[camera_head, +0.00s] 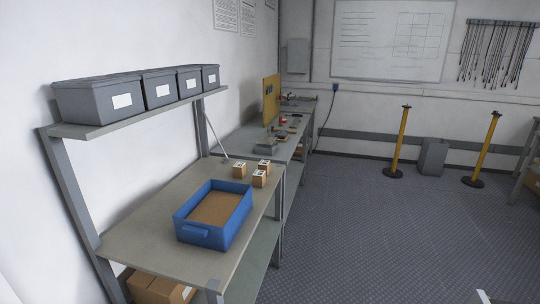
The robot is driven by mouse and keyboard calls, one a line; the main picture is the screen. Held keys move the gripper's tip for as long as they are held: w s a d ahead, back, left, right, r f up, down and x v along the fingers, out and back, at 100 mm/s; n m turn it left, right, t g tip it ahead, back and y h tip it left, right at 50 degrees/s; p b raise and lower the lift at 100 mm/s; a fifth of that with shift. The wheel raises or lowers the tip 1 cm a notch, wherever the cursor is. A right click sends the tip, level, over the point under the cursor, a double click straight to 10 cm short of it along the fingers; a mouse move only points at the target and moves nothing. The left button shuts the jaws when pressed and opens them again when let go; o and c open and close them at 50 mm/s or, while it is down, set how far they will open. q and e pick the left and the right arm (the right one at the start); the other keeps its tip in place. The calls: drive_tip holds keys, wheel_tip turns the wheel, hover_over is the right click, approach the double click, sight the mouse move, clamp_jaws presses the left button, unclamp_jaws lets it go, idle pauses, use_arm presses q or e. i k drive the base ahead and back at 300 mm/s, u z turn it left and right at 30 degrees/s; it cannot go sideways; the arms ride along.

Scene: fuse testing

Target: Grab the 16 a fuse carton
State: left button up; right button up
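Three small brown cartons with white-marked tops stand on the grey workbench (140,232), behind the blue tray. One carton (240,170) is at the left, one (264,166) at the back right, and one (259,179) at the front right. Their markings are too small to read, so I cannot tell which is the 16 A fuse carton. Neither of my grippers shows in the head view.
A blue tray (183,225) with a brown bottom sits on the bench in front of the cartons. Several grey lidded bins (100,100) stand on the shelf above. A second bench (250,137) lies beyond. Open floor (370,230) is at the right, with yellow posts (400,140) farther back.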

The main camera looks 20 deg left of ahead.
sight(264, 164)
drive_tip(key=i, duration=1.3)
drive_tip(key=u, duration=1.1)
drive_tip(key=i, duration=0.4)
drive_tip(key=u, duration=0.2)
